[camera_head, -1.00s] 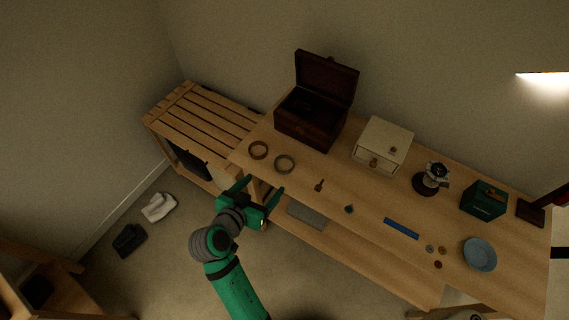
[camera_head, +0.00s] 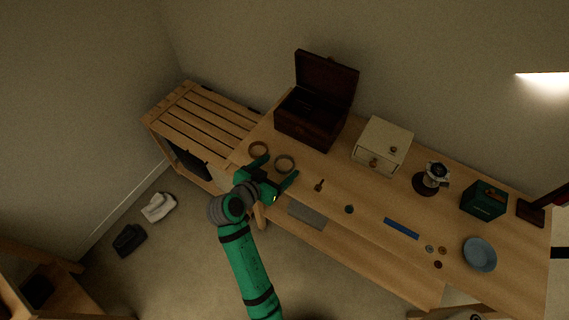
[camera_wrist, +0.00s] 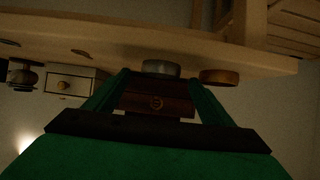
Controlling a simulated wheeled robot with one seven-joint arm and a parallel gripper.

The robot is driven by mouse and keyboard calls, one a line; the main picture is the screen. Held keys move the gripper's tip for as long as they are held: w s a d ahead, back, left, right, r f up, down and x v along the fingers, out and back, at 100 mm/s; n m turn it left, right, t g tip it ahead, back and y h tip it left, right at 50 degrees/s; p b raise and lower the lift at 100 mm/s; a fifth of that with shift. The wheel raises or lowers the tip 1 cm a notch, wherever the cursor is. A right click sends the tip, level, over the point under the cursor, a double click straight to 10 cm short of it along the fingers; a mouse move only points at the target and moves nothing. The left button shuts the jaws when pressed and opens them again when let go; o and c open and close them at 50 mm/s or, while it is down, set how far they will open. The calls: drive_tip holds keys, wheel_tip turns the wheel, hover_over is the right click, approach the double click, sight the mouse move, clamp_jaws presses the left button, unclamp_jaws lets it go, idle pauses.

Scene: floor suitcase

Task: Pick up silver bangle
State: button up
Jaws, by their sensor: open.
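The silver bangle (camera_head: 285,164) lies on the wooden table near its left end. In the wrist view, which is upside down, it shows as a grey ring (camera_wrist: 160,68). A second, golden-brown bangle (camera_head: 259,149) lies to its left and also shows in the wrist view (camera_wrist: 219,77). My gripper (camera_head: 275,172) is open and empty at the table's front edge. In the wrist view the silver bangle appears between the two fingertips (camera_wrist: 158,78), and the golden one outside them. I cannot tell whether any finger touches a bangle.
An open dark wooden chest (camera_head: 308,118) stands behind the bangles. A cream drawer box (camera_head: 383,147) is to its right. A small key-like item (camera_head: 319,185) lies right of the gripper. A slatted bench (camera_head: 197,120) adjoins the table on the left.

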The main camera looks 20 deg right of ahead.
drive_tip(key=shift+x, duration=1.3)
drive_tip(key=shift+r, duration=0.1)
drive_tip(key=c, duration=1.1)
